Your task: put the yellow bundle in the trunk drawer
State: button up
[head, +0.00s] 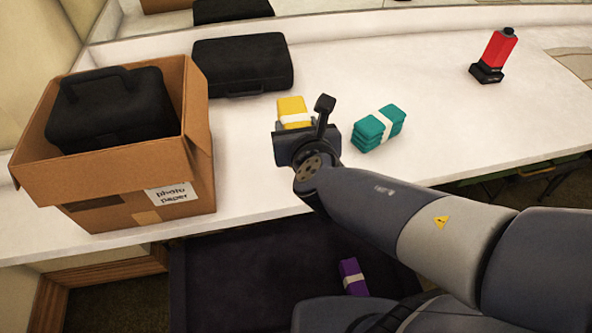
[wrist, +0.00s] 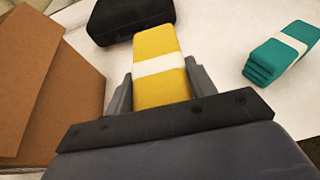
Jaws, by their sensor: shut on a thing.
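The yellow bundle (head: 291,107) with a white band is over the white counter in the head view, just beyond my gripper (head: 287,126). In the wrist view the yellow bundle (wrist: 157,50) sits between the two fingers of my gripper (wrist: 161,82), which is shut on it. I cannot tell whether the bundle still touches the counter. Below the counter's front edge is an open dark drawer (head: 225,285), with a purple bundle (head: 353,277) lying in its right part. My arm hides part of the drawer's right side.
A teal bundle (head: 379,128) lies right of my gripper. A cardboard box (head: 120,200) holding a black case (head: 112,105) stands at the left. Another black case (head: 243,65) lies behind. A red and black object (head: 495,55) stands far right. The drawer's left part is clear.

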jog(key=shift+f+b, duration=3)
jog(key=shift+f, duration=1.75)
jog(key=shift+f+b, duration=0.3)
jog(key=shift+b, duration=0.05)
jog(key=o, duration=1.1)
jog(key=shift+r+p, duration=0.1)
jog(key=shift+p, duration=0.2)
